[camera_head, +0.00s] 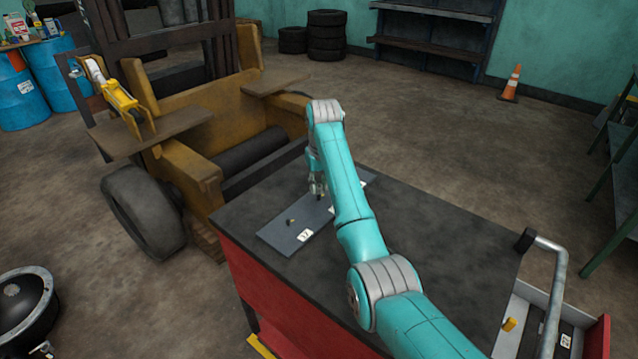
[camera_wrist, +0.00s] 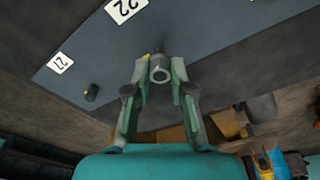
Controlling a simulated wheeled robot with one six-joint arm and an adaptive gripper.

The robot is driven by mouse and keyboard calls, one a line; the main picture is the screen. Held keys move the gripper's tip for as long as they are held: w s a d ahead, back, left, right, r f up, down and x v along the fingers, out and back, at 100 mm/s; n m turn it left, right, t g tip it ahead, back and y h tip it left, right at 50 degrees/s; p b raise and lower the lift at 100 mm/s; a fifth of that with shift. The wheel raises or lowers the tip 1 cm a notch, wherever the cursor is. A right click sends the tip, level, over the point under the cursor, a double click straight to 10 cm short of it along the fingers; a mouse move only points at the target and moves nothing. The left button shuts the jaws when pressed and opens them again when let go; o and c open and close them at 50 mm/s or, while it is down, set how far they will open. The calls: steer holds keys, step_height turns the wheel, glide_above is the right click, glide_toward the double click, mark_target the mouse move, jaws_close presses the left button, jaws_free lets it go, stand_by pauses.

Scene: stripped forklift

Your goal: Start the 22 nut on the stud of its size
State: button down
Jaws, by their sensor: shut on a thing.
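My gripper (camera_wrist: 159,74) is shut on the nut (camera_wrist: 160,74), a small grey ring held between the fingertips. A dark stud end (camera_wrist: 159,50) shows just beyond the nut, roughly in line with it; I cannot tell whether they touch. The grey plate (camera_wrist: 220,52) lies behind, with a label reading 22 (camera_wrist: 125,8) above left of the nut. In the head view my gripper (camera_head: 318,188) points down over the plate (camera_head: 275,236); the nut is too small to make out there.
The plate lies on the dark top of a red cart (camera_head: 430,225). A grey tray (camera_head: 519,312) with a yellow piece (camera_head: 509,325) and a numbered label sits at the cart's right end beside a handle (camera_head: 552,285). The forklift (camera_head: 190,110) stands close behind left.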

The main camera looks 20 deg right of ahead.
steer(key=shift+f, duration=0.95)
steer(key=m, duration=0.7)
steer(key=shift+a+h, duration=0.1)
steer(key=shift+h, duration=0.3)
steer(key=m, duration=0.5)
steer(key=shift+w+g+h, duration=0.1)
steer(key=shift+g+h, duration=0.2)
steer(key=m, duration=0.4)
steer(key=c, duration=1.2)
jaws_free()
steer(key=shift+f, duration=0.1)
